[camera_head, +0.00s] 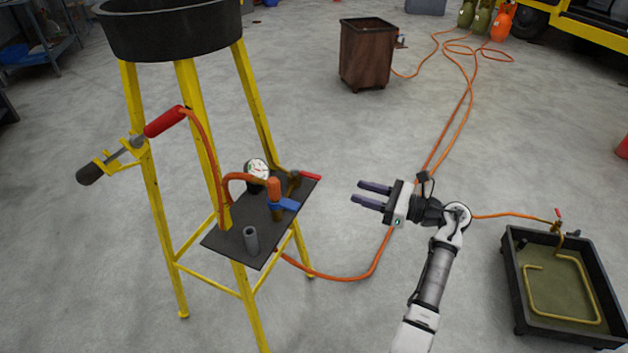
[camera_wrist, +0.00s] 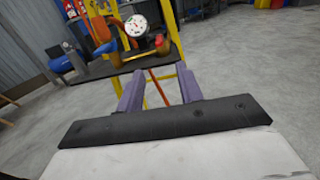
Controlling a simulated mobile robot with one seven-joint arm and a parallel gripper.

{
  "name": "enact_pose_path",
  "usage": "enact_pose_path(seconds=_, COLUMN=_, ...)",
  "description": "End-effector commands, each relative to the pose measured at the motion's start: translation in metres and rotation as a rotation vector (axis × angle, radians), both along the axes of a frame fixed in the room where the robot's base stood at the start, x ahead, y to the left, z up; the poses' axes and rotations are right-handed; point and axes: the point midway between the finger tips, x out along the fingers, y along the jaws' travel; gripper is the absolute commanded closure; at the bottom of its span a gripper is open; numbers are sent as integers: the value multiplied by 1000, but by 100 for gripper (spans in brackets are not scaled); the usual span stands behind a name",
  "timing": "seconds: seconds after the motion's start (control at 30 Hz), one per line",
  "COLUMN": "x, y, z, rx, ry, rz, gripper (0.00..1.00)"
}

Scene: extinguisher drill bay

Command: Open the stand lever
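A yellow stand (camera_head: 196,130) holds a dark plate (camera_head: 228,240) with valve fittings. On the plate are a blue lever (camera_head: 285,205) below an orange hose end and a red lever (camera_head: 310,176) at the far right corner. I cannot tell which one is the stand lever. My gripper (camera_head: 360,193) is open and empty, to the right of the plate and apart from it. In the wrist view its two fingers (camera_wrist: 160,74) point toward the plate, with a brass fitting (camera_wrist: 150,50) beyond them.
A white gauge (camera_head: 257,170) stands on the plate near a grey upright tube (camera_head: 251,240). An orange hose (camera_head: 345,277) runs on the floor below my gripper. A black tray (camera_head: 515,290) lies at right, a rusty bin (camera_head: 366,60) behind.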

Motion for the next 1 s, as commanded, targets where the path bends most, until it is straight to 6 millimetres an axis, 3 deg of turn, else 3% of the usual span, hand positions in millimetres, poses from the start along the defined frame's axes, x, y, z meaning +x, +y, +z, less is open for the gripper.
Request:
enact_pose_path(seconds=0.17, x=8, y=19, z=1, rx=-2, ry=0, rz=5, gripper=64)
enact_pose_path(seconds=0.6, x=46, y=101, z=2, rx=0, ry=1, rz=4, gripper=64)
enact_pose_path(seconds=0.8, x=55, y=120, z=1, rx=1, ry=0, rz=2, gripper=64)
enact_pose_path(seconds=1.0, x=58, y=124, z=1, rx=0, ry=0, rz=2, gripper=64)
